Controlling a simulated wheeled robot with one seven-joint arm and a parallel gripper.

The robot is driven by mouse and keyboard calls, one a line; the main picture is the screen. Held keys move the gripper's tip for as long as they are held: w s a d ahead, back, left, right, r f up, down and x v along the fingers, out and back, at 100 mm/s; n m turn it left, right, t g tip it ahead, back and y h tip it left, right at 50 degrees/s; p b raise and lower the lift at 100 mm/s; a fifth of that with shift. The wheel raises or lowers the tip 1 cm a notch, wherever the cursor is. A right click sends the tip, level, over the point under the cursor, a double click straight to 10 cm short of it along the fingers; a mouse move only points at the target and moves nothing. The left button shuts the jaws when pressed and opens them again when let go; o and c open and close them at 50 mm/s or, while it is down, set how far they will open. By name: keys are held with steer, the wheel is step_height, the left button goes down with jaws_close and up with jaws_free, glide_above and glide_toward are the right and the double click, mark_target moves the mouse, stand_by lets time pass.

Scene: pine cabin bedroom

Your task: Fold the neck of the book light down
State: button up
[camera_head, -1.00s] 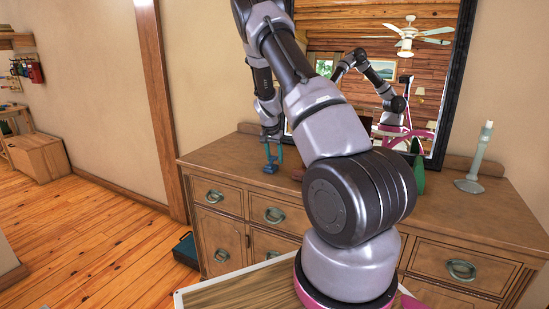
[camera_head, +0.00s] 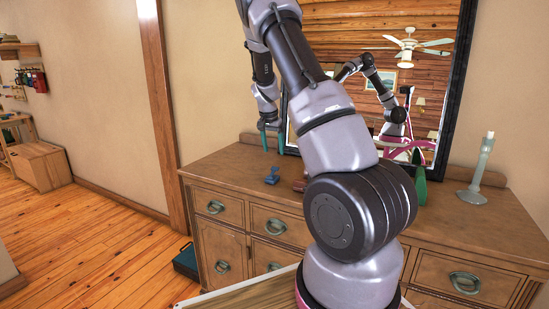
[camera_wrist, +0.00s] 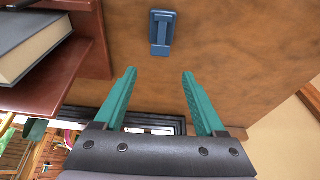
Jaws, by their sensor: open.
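The book light (camera_head: 272,175) is a small blue object on the dresser top near its left part. It looks low and compact in the head view, with its neck close to the base. In the wrist view the book light (camera_wrist: 161,34) is seen from above, beyond the fingertips; the exact neck angle is hard to tell. My gripper (camera_head: 272,151) has teal fingers pointing down above the book light. The wrist view shows my gripper (camera_wrist: 158,74) open, with nothing between the fingers and a gap to the light.
The wooden dresser (camera_head: 225,166) has a mirror (camera_head: 440,90) behind it. A reddish wooden stand (camera_wrist: 88,62) holding a dark book (camera_wrist: 30,42) is beside the light.

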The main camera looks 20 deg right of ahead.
mark_target(275, 168)
steer(key=shift+s+a+r, duration=0.1)
steer(key=shift+r, duration=0.3)
steer(key=shift+t+h, duration=0.5)
steer(key=shift+h, duration=0.2)
steer(key=f, duration=0.6)
steer(key=d+f, duration=0.1)
steer(key=f, duration=0.2)
steer(key=shift+w+f, duration=0.2)
steer(key=shift+w, duration=0.2)
jaws_close()
